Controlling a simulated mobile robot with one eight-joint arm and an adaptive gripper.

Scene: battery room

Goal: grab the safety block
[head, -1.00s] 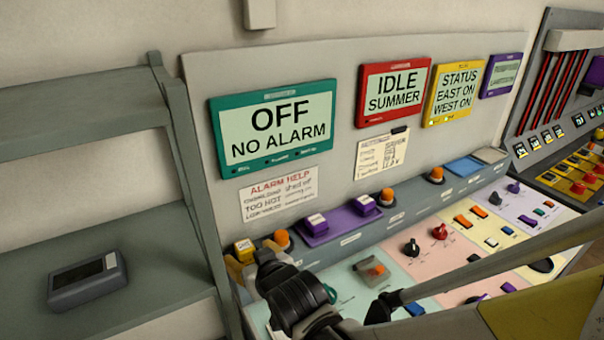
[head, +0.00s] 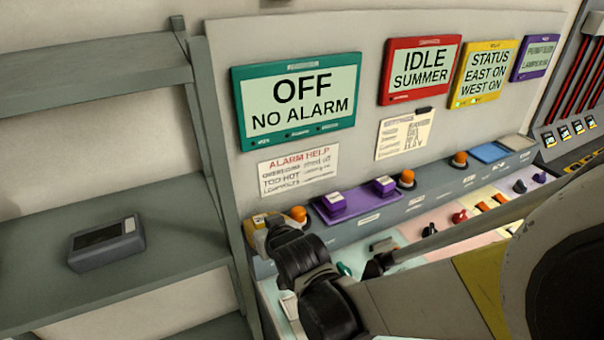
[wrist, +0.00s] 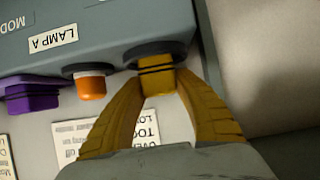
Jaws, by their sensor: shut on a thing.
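The safety block is a small yellow block (wrist: 157,80) with a dark band, at the left end of the grey ledge of the console. In the head view the yellow block (head: 259,219) shows just left of an orange lamp, partly hidden by my gripper. My gripper (wrist: 158,88) has its two yellow fingers closed on the sides of the block in the wrist view. The block's base is against a dark round seat on the ledge. In the head view my gripper (head: 265,232) reaches the block from the front.
An orange lamp (head: 299,213) and purple blocks (head: 333,203) stand close to the right along the ledge. A grey shelf (head: 170,290) with a grey device (head: 106,243) stands at the left. The teal screen (head: 297,100) reads OFF, NO ALARM.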

